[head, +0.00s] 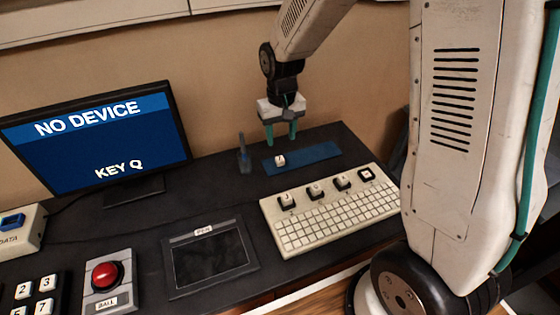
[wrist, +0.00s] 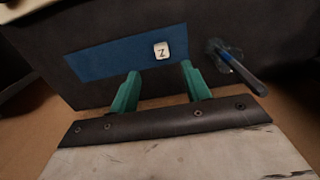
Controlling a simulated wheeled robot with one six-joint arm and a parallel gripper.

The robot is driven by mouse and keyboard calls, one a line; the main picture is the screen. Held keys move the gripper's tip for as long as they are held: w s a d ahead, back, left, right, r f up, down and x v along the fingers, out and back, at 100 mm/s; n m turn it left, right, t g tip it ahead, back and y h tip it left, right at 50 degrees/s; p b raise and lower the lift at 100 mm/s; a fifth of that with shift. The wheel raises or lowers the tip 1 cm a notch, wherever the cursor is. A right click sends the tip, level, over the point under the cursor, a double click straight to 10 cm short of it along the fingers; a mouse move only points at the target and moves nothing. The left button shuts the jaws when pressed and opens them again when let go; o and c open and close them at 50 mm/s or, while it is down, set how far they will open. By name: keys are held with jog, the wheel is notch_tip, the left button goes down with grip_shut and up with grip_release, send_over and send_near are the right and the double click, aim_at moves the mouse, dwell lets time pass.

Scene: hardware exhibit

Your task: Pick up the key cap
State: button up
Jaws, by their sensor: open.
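A small white key cap (head: 280,160) lies on a blue mat (head: 318,154) at the back of the dark desk. In the wrist view the key cap (wrist: 162,50) shows a letter that looks like Z or N, on the blue mat (wrist: 100,62). My gripper (head: 282,140) has green fingers and is above the mat's left part, just above and behind the key cap in the head view. In the wrist view my gripper (wrist: 158,75) is open and empty, and the key cap shows beyond the fingertips, between their lines.
A pen-like tool in a holder (head: 243,155) stands left of the mat. A cream keyboard (head: 335,222) with several raised keys is in front. A monitor (head: 95,140) reads "NO DEVICE, KEY Q". A tablet (head: 208,258) and a red button (head: 105,275) are nearer.

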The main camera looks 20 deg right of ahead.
aim_at(280, 159)
notch_tip(280, 159, down, 8)
jog(key=shift+a+f, duration=0.1)
jog(key=shift+f, duration=0.05)
dwell(0.3)
grip_shut()
